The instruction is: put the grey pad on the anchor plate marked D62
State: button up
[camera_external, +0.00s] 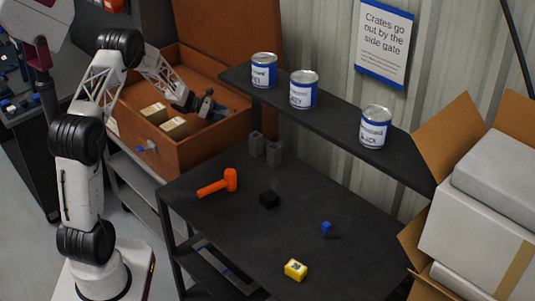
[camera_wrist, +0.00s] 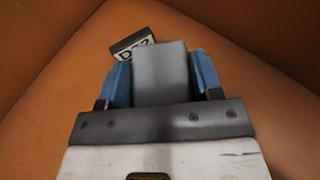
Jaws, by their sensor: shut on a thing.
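My gripper (camera_wrist: 160,62) is shut on the grey pad (camera_wrist: 160,78), a smooth block held between its two blue fingers. The anchor plate marked D62 (camera_wrist: 127,45) lies just beyond the pad in the wrist view, a dark plate with a white label. The pad covers its right part and some of the marking. I cannot tell whether pad and plate touch. In the external view my gripper (camera_external: 208,104) is inside the open brown box (camera_external: 147,83), near its right end. The plate and pad are not clear there.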

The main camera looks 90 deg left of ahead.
jog(key=shift+f, duration=0.55)
jog(key=shift+f, duration=0.15)
jog(key=o, duration=0.9)
jog(key=shift+o, duration=0.2)
jog(key=shift+s+r, duration=0.15)
jog(key=shift+r, duration=0.05)
jog(key=v, duration=1.1)
jog(key=shift+s+r, duration=0.15)
jog(key=shift+s, duration=0.15)
